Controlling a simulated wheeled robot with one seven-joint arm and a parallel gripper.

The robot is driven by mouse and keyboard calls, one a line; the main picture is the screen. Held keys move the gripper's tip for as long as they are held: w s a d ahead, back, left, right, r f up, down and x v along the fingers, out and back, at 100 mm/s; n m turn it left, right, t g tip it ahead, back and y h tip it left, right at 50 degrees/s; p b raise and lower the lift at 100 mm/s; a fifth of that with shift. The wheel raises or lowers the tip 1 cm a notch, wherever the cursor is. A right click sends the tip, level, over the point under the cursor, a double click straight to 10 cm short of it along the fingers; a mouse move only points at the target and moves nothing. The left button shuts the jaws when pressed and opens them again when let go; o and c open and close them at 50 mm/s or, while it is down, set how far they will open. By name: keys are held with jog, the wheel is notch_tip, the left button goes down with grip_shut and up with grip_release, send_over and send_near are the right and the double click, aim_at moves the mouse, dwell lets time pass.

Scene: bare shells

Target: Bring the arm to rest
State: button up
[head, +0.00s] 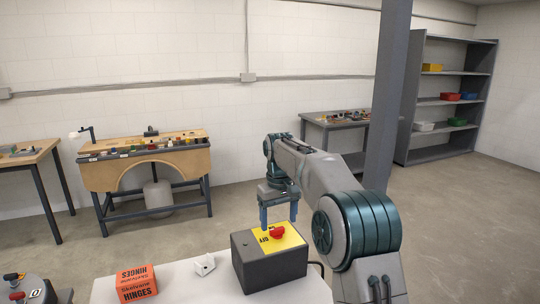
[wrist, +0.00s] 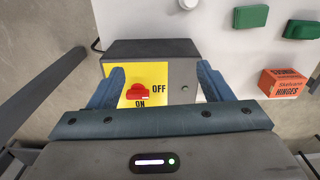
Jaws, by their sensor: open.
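My arm reaches forward in the head view, bent downward at the wrist. My gripper (head: 278,214) hangs fingers down just above a dark grey switch box (head: 270,270) on a white table. It is open, with nothing between its fingers. The box has a yellow top plate (head: 280,240) and a red knob (head: 277,233). In the wrist view the fingers of my gripper (wrist: 160,82) lie on either side of the yellow plate, and the red knob (wrist: 137,92) is between them. OFF and ON are printed beside the knob. I cannot tell whether the fingers touch the box.
The white table (head: 205,288) also holds an orange hinges box (head: 136,283) and a small white part (head: 204,265). A dark post (head: 388,95) stands just beyond my arm at right. A wooden workbench (head: 148,163) and a shelf (head: 448,100) stand farther back. Open floor lies at right.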

jog(key=s+d+r+m+t, duration=0.1)
jog(key=s+d+r, duration=0.15)
jog(key=s, duration=0.25)
jog(key=s+d+r+m, duration=0.1)
jog(key=s+d+r, duration=0.15)
jog(key=s, duration=0.35)
jog(key=s+d+f+m, duration=0.1)
jog(key=s+d+f, duration=0.1)
jog(key=s, duration=0.6)
jog(key=s+d+f+m+t, duration=0.1)
jog(key=s+d+f, duration=0.2)
jog(key=s, duration=0.5)
jog(key=s+d+f+m+t, duration=0.1)
jog(key=s+d+f, duration=0.1)
jog(key=s, duration=0.7)
jog(key=shift+d+f, duration=0.4)
jog(key=shift+f, duration=0.15)
